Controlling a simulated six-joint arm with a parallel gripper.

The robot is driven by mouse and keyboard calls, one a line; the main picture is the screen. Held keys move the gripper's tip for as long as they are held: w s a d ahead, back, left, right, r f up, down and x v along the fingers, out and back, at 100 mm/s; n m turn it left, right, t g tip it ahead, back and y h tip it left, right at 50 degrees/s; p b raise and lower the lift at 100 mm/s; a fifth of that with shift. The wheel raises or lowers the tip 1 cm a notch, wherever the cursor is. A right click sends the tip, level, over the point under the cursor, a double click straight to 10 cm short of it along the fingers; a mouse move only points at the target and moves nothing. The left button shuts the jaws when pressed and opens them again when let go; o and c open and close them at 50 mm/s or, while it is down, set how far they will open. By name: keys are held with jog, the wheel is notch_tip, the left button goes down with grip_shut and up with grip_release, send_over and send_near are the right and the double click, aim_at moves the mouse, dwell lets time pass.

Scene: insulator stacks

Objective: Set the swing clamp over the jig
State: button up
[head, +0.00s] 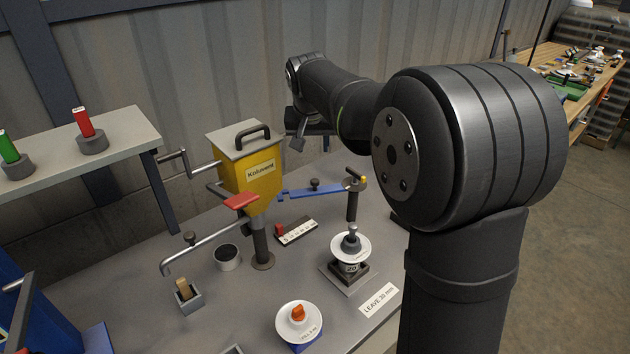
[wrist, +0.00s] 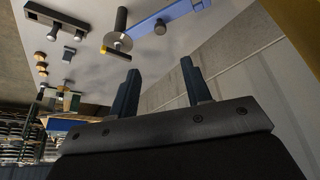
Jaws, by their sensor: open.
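The swing clamp has a blue arm (head: 318,190) on a dark upright post (head: 352,207), with a dark knob on the arm and a yellow-tipped handle at the post top. The blue arm points left, away from the jig. The jig (head: 346,277) is a dark square base in front of the post, holding a white disc (head: 351,248) with a metal cap. My gripper (head: 310,142) is behind the clamp near the wall, partly hidden. In the wrist view my gripper (wrist: 160,77) is open and empty, with the blue arm (wrist: 188,14) beyond the fingers, apart from them.
A yellow hopper (head: 250,165) with a crank stands left of the clamp. A white scale (head: 297,232), a dark cup (head: 227,257), a small box (head: 188,297) and another white disc (head: 298,320) are on the bench. The corrugated wall is close behind my gripper.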

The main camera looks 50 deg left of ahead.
aim_at(315, 180)
jog(key=shift+m, duration=0.4)
jog(key=x, duration=1.7)
jog(key=shift+a+f, duration=0.1)
jog(key=shift+f, duration=0.15)
grip_shut()
